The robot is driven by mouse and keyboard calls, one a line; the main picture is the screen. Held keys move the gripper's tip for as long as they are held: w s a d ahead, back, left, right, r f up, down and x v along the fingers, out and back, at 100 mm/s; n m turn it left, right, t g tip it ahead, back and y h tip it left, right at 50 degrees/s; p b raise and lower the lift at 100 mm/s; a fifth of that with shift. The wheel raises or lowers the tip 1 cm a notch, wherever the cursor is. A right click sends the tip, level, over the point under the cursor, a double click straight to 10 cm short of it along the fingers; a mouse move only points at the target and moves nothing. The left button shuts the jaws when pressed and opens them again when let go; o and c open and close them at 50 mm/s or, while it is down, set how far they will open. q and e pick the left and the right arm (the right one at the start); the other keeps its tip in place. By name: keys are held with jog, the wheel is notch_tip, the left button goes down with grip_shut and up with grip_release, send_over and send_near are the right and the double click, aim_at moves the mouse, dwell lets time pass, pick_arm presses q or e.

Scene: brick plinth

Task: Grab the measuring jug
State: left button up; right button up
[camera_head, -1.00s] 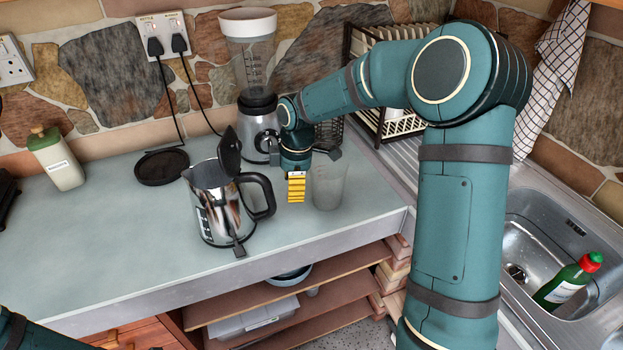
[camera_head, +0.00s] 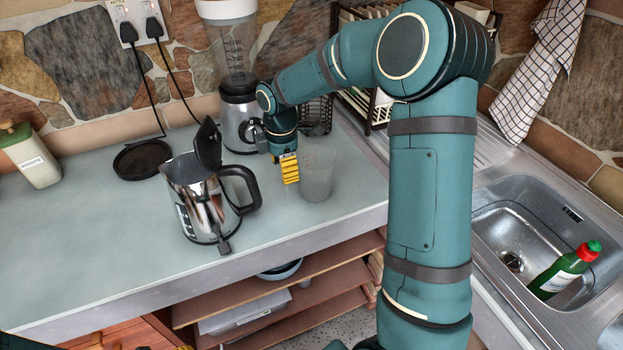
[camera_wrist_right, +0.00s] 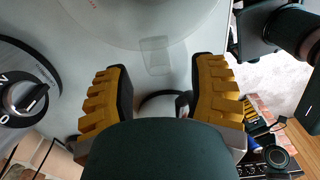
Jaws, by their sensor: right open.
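The measuring jug (camera_head: 317,175) is a clear, greyish cup standing upright on the worktop near its front edge. My right gripper (camera_head: 291,178) is close to its left side, with a yellow finger showing beside it. In the right wrist view the jug (camera_wrist_right: 140,20) looks like a large see-through round shape at the top. A narrow see-through part, seemingly its handle, extends from it between the fingertips. There the right gripper (camera_wrist_right: 160,65) is open, its two yellow fingers apart and not closed on anything. Whether either finger touches the jug is unclear.
A steel kettle (camera_head: 200,205) with a black handle stands left of the jug. A blender (camera_head: 238,110) and a dark wire basket (camera_head: 314,115) are behind my right gripper. A dish rack (camera_head: 350,100) and a sink (camera_head: 510,215) lie right. The front left worktop is clear.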

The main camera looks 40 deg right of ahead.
jog(key=shift+f+b, duration=0.55)
jog(key=shift+f, duration=2.2)
jog(key=shift+r, duration=0.1)
grip_shut()
